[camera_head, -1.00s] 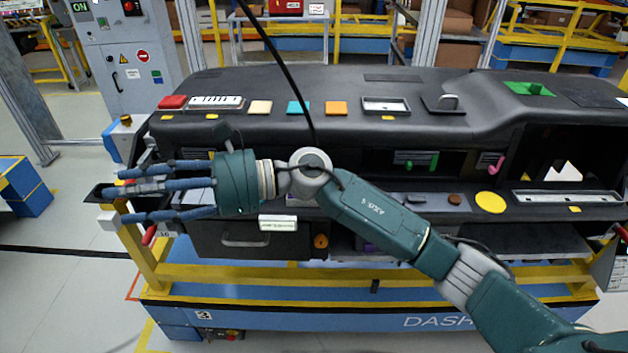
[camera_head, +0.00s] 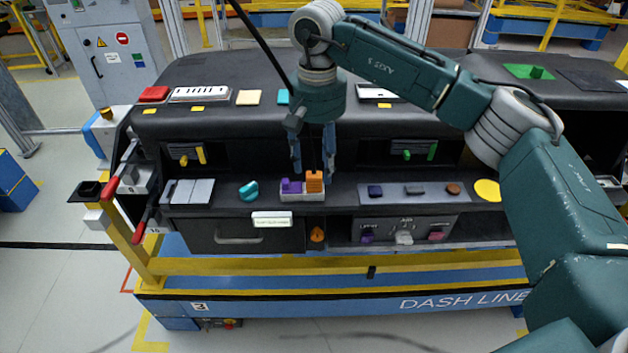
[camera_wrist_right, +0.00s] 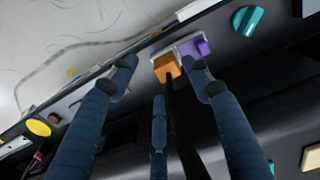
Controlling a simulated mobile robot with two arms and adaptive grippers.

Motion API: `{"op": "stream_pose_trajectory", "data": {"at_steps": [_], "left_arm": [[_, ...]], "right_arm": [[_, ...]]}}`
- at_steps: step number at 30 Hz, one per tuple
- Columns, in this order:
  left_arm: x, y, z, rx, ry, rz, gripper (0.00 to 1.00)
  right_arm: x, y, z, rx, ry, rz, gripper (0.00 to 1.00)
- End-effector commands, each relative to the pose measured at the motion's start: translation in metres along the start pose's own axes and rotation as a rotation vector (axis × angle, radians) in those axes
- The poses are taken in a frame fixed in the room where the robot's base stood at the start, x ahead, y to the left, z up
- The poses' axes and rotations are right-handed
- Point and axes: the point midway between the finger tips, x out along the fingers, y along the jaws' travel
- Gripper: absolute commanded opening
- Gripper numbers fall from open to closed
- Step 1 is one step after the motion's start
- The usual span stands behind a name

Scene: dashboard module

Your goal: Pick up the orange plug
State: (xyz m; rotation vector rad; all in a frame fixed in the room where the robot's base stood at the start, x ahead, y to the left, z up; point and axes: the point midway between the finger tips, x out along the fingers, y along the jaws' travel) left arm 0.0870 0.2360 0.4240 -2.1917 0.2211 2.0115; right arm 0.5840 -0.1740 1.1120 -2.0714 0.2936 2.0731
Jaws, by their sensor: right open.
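The orange plug (camera_head: 315,181) stands upright in a small white holder (camera_head: 302,197) on the dashboard's lower ledge. A purple plug (camera_head: 291,187) stands beside it on the left. My right gripper (camera_head: 314,170) points down over the holder, its blue fingers spread around and just above the plugs. In the right wrist view the orange plug (camera_wrist_right: 166,67) lies between the open fingers (camera_wrist_right: 155,85), and the purple plug (camera_wrist_right: 193,46) is close to one finger. I cannot tell whether a finger touches either plug. My left gripper is not in view.
A teal knob (camera_head: 248,190) is left of the holder, and a panel with several small buttons (camera_head: 414,191) is right of it. An orange knob (camera_head: 317,235) sits below. The dashboard's upper shelf overhangs behind. Red levers (camera_head: 124,170) stick out at the left end.

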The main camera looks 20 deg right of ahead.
Motion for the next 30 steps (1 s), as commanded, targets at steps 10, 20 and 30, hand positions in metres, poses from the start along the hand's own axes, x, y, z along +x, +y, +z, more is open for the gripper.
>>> {"op": "stream_pose_trajectory", "data": {"at_steps": [10,20,30], "left_arm": [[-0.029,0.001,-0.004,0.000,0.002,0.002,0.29],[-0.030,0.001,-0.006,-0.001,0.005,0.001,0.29],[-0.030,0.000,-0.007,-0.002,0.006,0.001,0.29]], "right_arm": [[0.040,-0.005,-0.009,0.000,-0.004,0.000,0.49],[0.055,-0.006,-0.009,0.000,0.002,-0.004,0.49],[0.055,-0.006,-0.009,0.000,0.000,-0.004,0.00]]}}
